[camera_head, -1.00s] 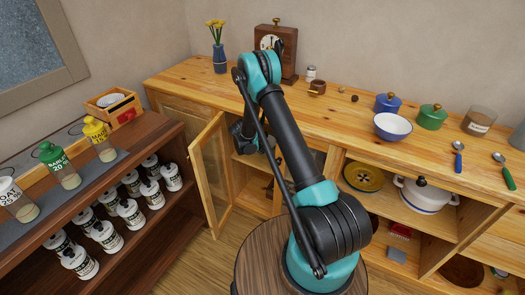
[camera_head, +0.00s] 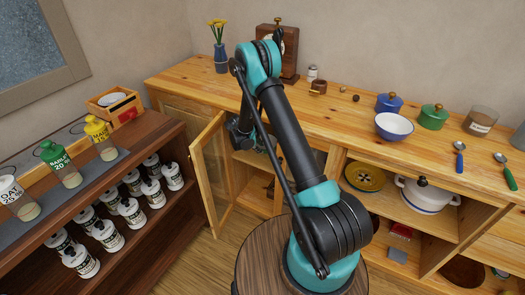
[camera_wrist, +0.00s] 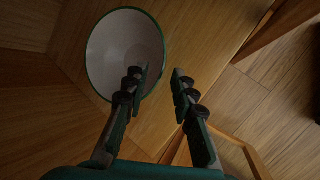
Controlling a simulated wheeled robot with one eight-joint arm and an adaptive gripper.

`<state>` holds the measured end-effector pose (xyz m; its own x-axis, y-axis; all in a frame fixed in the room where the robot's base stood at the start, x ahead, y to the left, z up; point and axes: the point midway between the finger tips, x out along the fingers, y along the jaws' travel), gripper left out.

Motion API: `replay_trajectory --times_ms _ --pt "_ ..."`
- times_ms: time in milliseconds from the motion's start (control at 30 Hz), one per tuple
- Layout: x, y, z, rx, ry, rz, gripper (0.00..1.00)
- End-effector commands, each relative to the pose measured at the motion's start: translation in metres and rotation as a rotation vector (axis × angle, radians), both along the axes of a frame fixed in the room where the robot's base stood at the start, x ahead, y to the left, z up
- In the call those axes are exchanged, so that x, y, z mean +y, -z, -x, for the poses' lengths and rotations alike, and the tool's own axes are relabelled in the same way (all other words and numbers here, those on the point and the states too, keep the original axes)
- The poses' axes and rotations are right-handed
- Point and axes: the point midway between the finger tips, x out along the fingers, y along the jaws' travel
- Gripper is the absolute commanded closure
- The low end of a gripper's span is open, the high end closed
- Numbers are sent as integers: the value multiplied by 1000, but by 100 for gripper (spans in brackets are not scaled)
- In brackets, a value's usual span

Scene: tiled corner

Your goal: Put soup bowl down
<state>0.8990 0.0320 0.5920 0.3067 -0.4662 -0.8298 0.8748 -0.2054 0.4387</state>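In the wrist view a white bowl with a green rim (camera_wrist: 120,50) appears to rest on a wooden surface, its inside facing the camera. My gripper (camera_wrist: 161,74) is open. Its left finger overlaps the bowl's right side, and its right finger is outside the rim, with a clear gap between them. I cannot tell whether either finger touches the bowl. In the head view my arm reaches down at the open cabinet, and its end and this bowl are hidden there.
The open cabinet door (camera_head: 211,170) stands left of my arm's end. On the counter (camera_head: 290,105) are a white-and-blue bowl (camera_head: 393,130), a blue pot (camera_head: 388,103) and a green pot (camera_head: 432,117). A yellow dish (camera_head: 364,177) and white pot (camera_head: 428,195) sit on the right shelf.

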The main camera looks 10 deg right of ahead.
Motion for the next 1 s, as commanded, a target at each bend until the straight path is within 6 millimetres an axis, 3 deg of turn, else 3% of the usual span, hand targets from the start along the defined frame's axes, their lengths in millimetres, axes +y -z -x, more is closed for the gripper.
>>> replay_trajectory --times_ms 200,400,1000 --pt "22 -38 14 1 -2 0 74" --pt "33 -58 22 1 -2 1 74" --pt "36 -64 24 0 0 1 74"
